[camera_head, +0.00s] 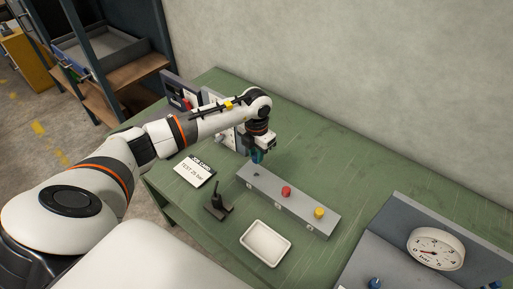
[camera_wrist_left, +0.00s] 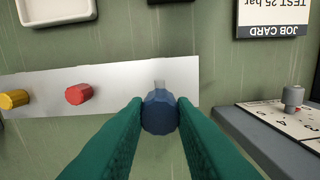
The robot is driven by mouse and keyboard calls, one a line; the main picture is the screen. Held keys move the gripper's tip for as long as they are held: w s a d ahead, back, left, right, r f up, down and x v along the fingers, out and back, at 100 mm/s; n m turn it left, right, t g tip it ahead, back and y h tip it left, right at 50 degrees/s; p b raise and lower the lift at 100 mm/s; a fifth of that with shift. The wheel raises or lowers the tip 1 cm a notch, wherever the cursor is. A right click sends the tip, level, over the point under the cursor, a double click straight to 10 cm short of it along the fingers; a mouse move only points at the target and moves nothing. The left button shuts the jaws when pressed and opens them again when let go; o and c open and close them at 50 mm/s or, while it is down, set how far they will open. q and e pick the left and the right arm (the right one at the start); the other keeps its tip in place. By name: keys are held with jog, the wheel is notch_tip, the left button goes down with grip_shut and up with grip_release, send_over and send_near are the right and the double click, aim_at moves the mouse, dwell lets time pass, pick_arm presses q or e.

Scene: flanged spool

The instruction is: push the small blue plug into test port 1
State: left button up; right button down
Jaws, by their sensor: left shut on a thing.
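The blue plug (camera_wrist_left: 160,112) is held between the teal fingers of my left gripper (camera_wrist_left: 160,125), which is shut on it. In the head view my left gripper (camera_head: 257,156) points down over the back-left end of the long grey block (camera_head: 303,205). A dark port (camera_head: 256,174) shows open near that end, just in front of the fingers. In the wrist view a grey stub (camera_wrist_left: 160,84) shows beyond the plug, over the block; the port is hidden there. No port number is readable. My right gripper is not in view.
The block also carries a red plug (camera_head: 286,191) and a yellow plug (camera_head: 319,212). On the green table (camera_head: 345,160) are a job card (camera_head: 194,171), a small black stand (camera_head: 218,204) and a white tray (camera_head: 265,243). A dial gauge (camera_head: 436,249) sits at the right.

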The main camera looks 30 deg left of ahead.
aim_at(256, 155)
pick_arm(q)
jog(key=shift+f+b, duration=2.2)
jog(key=shift+f, duration=1.2)
jog(key=shift+f+b, duration=0.5)
jog(key=shift+f, duration=0.1)
jog(key=o, duration=1)
jog(key=shift+r, duration=0.1)
notch_tip(256, 155, up, 12)
jog(key=b, duration=0.2)
jog(key=shift+b, duration=0.35)
jog(key=shift+s, duration=0.1)
